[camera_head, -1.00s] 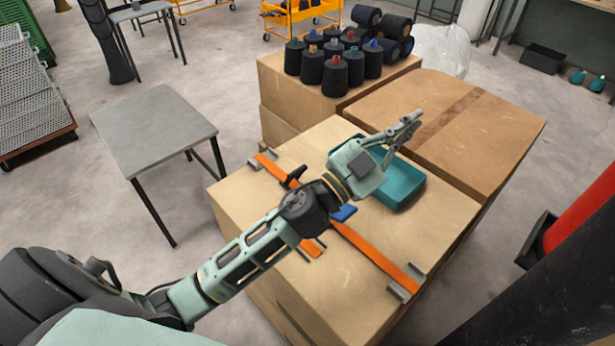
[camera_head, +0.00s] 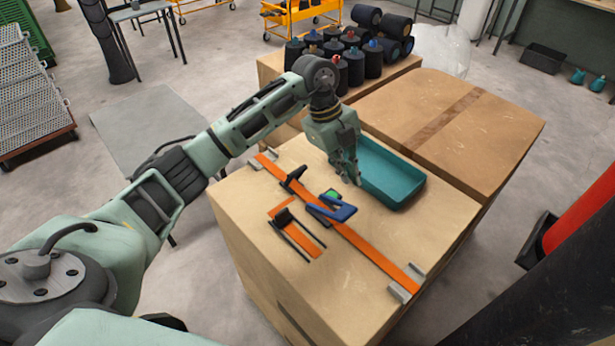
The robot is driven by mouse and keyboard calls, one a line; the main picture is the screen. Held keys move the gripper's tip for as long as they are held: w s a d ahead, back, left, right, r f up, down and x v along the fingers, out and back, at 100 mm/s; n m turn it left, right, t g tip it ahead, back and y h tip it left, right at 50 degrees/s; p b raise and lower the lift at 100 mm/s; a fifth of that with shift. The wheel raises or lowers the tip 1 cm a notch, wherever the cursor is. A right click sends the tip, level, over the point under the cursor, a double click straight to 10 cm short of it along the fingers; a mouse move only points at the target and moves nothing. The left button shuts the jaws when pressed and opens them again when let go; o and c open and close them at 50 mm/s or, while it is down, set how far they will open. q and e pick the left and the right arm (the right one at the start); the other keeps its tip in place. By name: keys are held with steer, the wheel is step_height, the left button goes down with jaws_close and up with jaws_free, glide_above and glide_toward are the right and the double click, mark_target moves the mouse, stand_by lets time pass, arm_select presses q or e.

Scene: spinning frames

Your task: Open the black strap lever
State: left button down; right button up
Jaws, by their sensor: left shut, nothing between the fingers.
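A long orange strap (camera_head: 372,248) runs across the top of the near cardboard box (camera_head: 237,204), with grey metal brackets at its ends. A black lever-like piece (camera_head: 293,179) sits on the strap near its far-left end. A blue lever part (camera_head: 335,209) with a green piece (camera_head: 332,195) sits mid-strap. My left gripper (camera_head: 356,181) points down, shut and empty, right of the strap, beside the teal tray. My right gripper is out of view.
The teal tray (camera_head: 410,189) lies on the box just right of my left gripper. Black yarn cones (camera_head: 355,66) stand on a box behind. A taped box (camera_head: 480,125) adjoins at right. A grey table (camera_head: 135,115) stands at left, partly behind my arm.

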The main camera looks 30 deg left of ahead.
mark_target(295, 176)
arm_select(q)
steer(key=a+r+n+y, duration=0.1)
steer(key=a+n+y, duration=0.1)
steer(key=a, duration=0.5)
steer(key=shift+s+a+r+g+y, duration=0.2)
steer(key=shift+r+g+y, duration=0.1)
steer(key=shift+g+y, duration=0.1)
steer(key=shift+f, duration=0.1)
steer(key=f+p, duration=0.1)
steer(key=f, duration=0.2)
steer(key=f+p, duration=0.1)
steer(key=f, duration=0.2)
steer(key=d+f, duration=0.1)
steer(key=f, duration=0.3)
steer(key=shift+s+p, duration=0.25)
steer(key=shift+p, duration=0.15)
steer(key=shift+w+a+r+p, duration=0.25)
steer(key=shift+a+r+p, duration=0.05)
steer(key=shift+a, duration=0.3)
steer(key=shift+w+a+r+p, duration=0.25)
steer(key=shift+a, duration=0.35)
steer(key=shift+w+a, duration=0.2)
steer(key=shift+a, duration=0.45)
steer(key=shift+d+r, duration=0.1)
